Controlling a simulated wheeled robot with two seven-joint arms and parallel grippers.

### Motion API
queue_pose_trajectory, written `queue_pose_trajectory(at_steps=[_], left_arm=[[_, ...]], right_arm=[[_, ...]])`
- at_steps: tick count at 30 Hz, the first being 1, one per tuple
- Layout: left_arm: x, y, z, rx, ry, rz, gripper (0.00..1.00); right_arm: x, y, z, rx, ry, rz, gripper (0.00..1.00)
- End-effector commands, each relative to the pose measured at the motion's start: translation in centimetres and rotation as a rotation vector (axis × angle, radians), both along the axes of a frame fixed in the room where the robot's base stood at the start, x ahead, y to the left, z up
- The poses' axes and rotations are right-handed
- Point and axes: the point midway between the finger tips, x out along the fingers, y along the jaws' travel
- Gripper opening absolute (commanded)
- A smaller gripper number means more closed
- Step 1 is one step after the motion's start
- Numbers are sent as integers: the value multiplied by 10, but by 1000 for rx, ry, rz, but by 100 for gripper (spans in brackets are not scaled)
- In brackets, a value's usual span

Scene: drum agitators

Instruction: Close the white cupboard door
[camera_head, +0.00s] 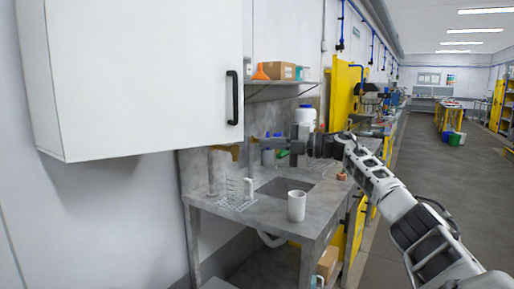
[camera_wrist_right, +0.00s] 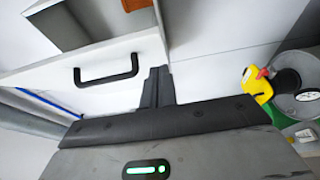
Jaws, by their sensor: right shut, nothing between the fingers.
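The white cupboard (camera_head: 140,75) hangs on the wall at the upper left of the head view, with a black bar handle (camera_head: 232,97) near the right edge of its large front panel. The right wrist view shows a white panel (camera_wrist_right: 40,77) with a black handle (camera_wrist_right: 107,70). My right gripper (camera_head: 255,147) reaches in from the right, below and a little right of the handle, apart from it. Its dark fingers (camera_wrist_right: 159,75) are together and empty, in front of a white surface. My left gripper is out of view.
A grey sink bench (camera_head: 230,212) stands below, with a white mug (camera_head: 296,206) and a wire rack (camera_head: 236,203). A shelf (camera_head: 283,83) holds a cardboard box (camera_head: 279,70) and an orange funnel (camera_head: 261,73). Open floor (camera_head: 440,190) lies at the right.

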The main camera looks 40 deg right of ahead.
Motion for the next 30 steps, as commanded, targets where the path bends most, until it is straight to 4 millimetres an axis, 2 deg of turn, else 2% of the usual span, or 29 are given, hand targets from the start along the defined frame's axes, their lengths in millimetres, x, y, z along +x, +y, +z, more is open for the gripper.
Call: queue_pose_trajectory(at_steps=[3,8,11,13,14,17,19,22,25,27,28,30], left_arm=[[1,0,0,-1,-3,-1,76],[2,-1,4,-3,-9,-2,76],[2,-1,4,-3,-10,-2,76],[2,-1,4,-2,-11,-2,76],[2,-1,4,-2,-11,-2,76],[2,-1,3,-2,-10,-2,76],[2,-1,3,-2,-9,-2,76],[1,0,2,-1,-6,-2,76],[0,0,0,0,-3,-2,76],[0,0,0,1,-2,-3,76],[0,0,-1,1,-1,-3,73],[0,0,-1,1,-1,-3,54]], right_arm=[[-12,-21,1,2,-3,-6,0],[-19,-34,1,0,0,-3,0],[-16,-32,-5,4,3,4,0],[-3,-16,-21,17,9,20,0],[5,-5,-32,28,14,29,0],[36,50,-87,101,35,59,0],[51,102,-141,198,63,67,0],[47,177,-224,387,139,34,0],[16,242,-301,596,261,-56,0],[-19,282,-350,741,375,-149,0],[-36,296,-368,800,428,-194,0],[-80,327,-404,926,561,-307,0]])
